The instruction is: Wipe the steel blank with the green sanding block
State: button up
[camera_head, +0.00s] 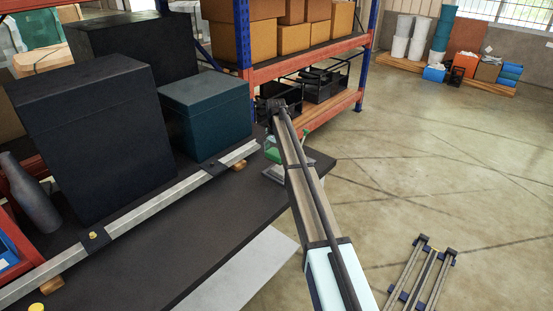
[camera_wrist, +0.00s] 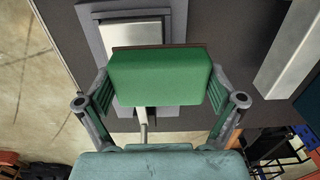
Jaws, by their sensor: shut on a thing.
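The green sanding block (camera_wrist: 160,80) sits between the two fingers of my gripper (camera_wrist: 160,98), and both fingers press on its sides. Beyond it in the wrist view lies a pale metal plate (camera_wrist: 135,32), perhaps the steel blank, inside a grey frame (camera_wrist: 90,20). The block hides part of both, and I cannot tell whether it touches the plate. In the head view, a green patch of the block (camera_head: 271,152) shows beside my arm, near the right end of the dark table (camera_head: 215,235). My arm hides most of the gripper there.
A long metal bar (camera_head: 150,208) runs along the table, left of my gripper. A teal box (camera_head: 205,112) and a large black box (camera_head: 95,140) stand behind it. Shelving (camera_head: 305,65) with cartons stands beyond. Open floor lies to the right.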

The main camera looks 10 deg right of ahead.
jog(key=shift+r+p, duration=0.85)
jog(key=shift+r, duration=1.5)
jog(key=shift+f, duration=0.1)
